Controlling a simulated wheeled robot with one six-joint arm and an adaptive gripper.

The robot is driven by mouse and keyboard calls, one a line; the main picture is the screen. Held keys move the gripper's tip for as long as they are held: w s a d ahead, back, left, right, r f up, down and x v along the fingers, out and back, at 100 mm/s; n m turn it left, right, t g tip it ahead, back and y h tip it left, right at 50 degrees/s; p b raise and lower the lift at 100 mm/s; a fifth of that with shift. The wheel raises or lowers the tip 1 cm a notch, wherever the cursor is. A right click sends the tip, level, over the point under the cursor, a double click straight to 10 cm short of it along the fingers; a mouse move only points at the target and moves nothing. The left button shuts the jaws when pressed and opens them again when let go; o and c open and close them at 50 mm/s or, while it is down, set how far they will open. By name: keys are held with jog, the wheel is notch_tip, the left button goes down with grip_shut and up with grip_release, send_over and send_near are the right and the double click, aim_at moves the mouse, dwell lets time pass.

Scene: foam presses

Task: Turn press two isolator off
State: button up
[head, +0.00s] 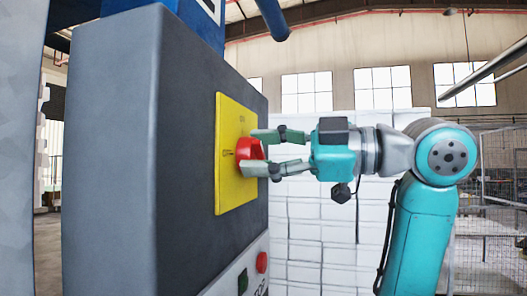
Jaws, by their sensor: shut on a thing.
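The isolator's red knob (248,150) sits on a square yellow plate (232,184) on the face of a dark grey cabinet (118,150). My gripper (266,154) comes from the right and is shut on the red knob, one finger above it and one below. The fingers and the viewing angle hide part of the knob. The small markings on the plate are too small to read, so I cannot tell which position the knob points to. No press number shows clearly.
Below the plate, a green button (242,282) and a red button (262,262) sit on a lighter panel. White stacked blocks (330,232) stand behind my arm. A wire mesh fence (490,200) is at the right. A blue pipe (272,18) hangs above.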

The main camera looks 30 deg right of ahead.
jog(key=n, duration=0.4)
jog(key=shift+f+n, duration=0.1)
jog(key=shift+n, duration=0.2)
jog(key=shift+a+f+n, duration=0.1)
jog(key=shift+n, duration=1.8)
jog(key=o, duration=1.2)
jog(key=shift+c, duration=0.2)
jog(key=shift+s, duration=0.1)
jog(key=v, duration=1.2)
